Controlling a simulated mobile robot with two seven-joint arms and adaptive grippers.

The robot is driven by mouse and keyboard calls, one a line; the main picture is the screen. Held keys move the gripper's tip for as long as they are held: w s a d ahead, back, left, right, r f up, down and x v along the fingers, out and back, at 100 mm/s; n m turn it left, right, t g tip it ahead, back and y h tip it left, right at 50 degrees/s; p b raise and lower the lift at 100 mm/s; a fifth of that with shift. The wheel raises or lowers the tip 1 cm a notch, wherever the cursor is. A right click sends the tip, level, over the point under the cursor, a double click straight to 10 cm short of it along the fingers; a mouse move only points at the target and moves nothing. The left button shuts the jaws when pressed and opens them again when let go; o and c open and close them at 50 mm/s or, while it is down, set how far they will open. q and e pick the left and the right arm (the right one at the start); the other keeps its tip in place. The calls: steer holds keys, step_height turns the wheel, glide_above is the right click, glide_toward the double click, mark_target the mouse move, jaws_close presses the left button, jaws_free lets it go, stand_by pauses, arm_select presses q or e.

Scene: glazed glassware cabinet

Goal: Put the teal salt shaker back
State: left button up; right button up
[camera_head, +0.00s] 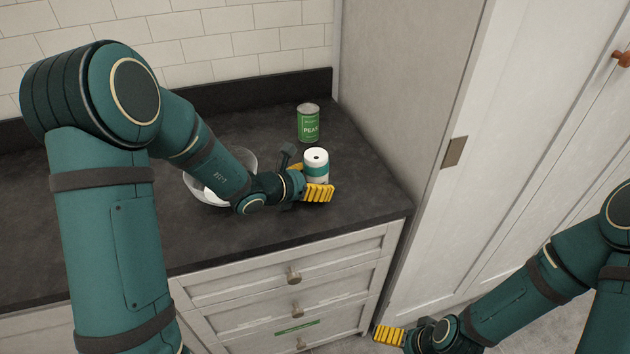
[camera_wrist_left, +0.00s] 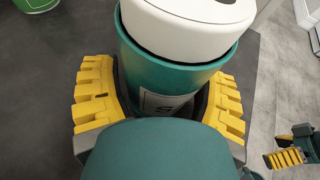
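The teal salt shaker (camera_head: 316,170), with a white top and a teal band, is upright over the counter near its right end. In the left wrist view the shaker (camera_wrist_left: 170,75) fills the upper middle and shows a pale label with an S. My left gripper (camera_head: 308,181) has its yellow fingers on both sides of the shaker's lower body and looks shut on it. I cannot tell whether its base touches the counter. My right gripper (camera_head: 390,335) is low at the front right, away from the counter; its finger gap is not clear.
A green can labelled PEAS (camera_head: 308,123) stands behind the shaker. A glass bowl (camera_head: 195,187) is partly hidden behind my left arm. A tall cabinet panel (camera_head: 400,90) bounds the counter (camera_head: 240,232) on the right. Closed drawers (camera_head: 240,295) are below; the counter's front is clear.

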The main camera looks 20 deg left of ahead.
arm_select(q)
steer(key=shift+o, duration=0.8)
steer(key=shift+r, duration=0.1)
steer(key=shift+r, duration=0.1)
steer(key=p+v, duration=0.1)
steer(key=v, duration=0.6)
steer(key=shift+s+r+p, duration=0.1)
steer(key=shift+s+p, duration=0.05)
steer(key=shift+p, duration=0.15)
steer(key=shift+s+a, duration=0.1)
